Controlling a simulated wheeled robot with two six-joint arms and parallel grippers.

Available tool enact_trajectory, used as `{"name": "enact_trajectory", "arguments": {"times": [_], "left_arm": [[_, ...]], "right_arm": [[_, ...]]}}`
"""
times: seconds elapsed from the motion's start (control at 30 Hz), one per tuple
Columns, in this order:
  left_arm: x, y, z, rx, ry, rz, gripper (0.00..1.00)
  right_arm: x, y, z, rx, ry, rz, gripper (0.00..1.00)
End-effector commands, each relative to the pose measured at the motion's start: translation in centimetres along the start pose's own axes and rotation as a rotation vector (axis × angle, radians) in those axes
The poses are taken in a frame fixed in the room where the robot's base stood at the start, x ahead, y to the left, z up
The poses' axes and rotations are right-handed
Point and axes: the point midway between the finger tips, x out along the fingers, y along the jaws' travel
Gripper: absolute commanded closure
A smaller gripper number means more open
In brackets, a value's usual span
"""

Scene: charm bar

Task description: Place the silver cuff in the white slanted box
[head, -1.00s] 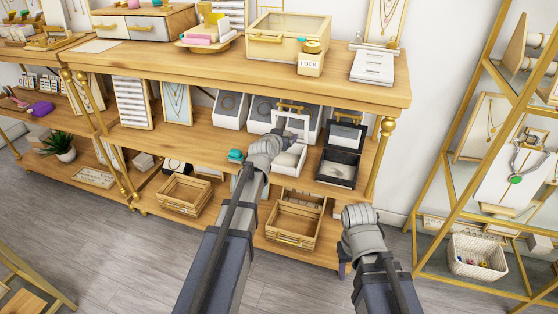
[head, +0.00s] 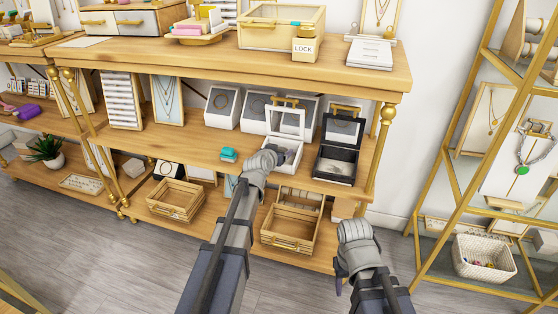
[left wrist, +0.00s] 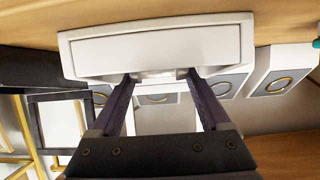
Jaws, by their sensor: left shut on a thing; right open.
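My left gripper (head: 270,153) reaches to the open white box (head: 292,157) on the middle shelf, whose lid stands up behind it. In the left wrist view its two fingers (left wrist: 160,77) are at the rim of the white box (left wrist: 160,45). A pale silvery piece, which looks like the silver cuff (left wrist: 158,75), shows between the fingertips; most of it is hidden. White slanted boxes (head: 222,107) stand in a row at the back of that shelf, several showing gold rings in the left wrist view. My right gripper (head: 357,245) is low at the right, apart from the shelves, its fingers hardly visible.
An open black box (head: 338,160) stands right of the white box. A small teal item (head: 228,154) lies to its left. Wooden open trays (head: 290,232) sit on the lower shelf. The upper shelf board (head: 250,70) overhangs. A gold-framed rack (head: 440,180) stands at the right.

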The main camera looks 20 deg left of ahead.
Motion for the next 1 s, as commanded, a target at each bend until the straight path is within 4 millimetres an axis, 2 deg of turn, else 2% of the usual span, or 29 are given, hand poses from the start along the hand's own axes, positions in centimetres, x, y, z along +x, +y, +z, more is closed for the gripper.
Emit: {"name": "enact_trajectory", "arguments": {"times": [0.03, 0.1, 0.57, 0.6, 0.73, 1.0], "left_arm": [[0.5, 0.0, 1.2, 0.0, 0.0, 0.0, 0.74], [0.8, 0.0, 1.8, 0.0, 0.0, 0.0, 0.74], [0.9, 0.0, 2.2, 0.0, 0.0, 0.0, 0.74], [0.8, 0.0, 2.0, 0.0, 0.0, 0.0, 0.16], [0.8, 0.0, 2.0, 0.0, 0.0, 0.0, 0.01], [0.8, 0.0, 2.0, 0.0, 0.0, 0.0, 0.0]], "right_arm": [[1.3, -0.1, -0.1, 0.0, 0.0, -0.001, 0.5], [2.0, -0.2, -0.1, 0.0, 0.001, -0.001, 0.5], [2.4, -0.3, -0.1, 0.001, 0.001, -0.001, 0.5], [2.2, -0.2, -0.1, 0.001, 0.001, -0.001, 0.5], [2.2, -0.2, -0.1, 0.001, 0.001, -0.001, 0.5], [2.1, -0.2, -0.1, 0.001, 0.001, -0.001, 0.5]]}}
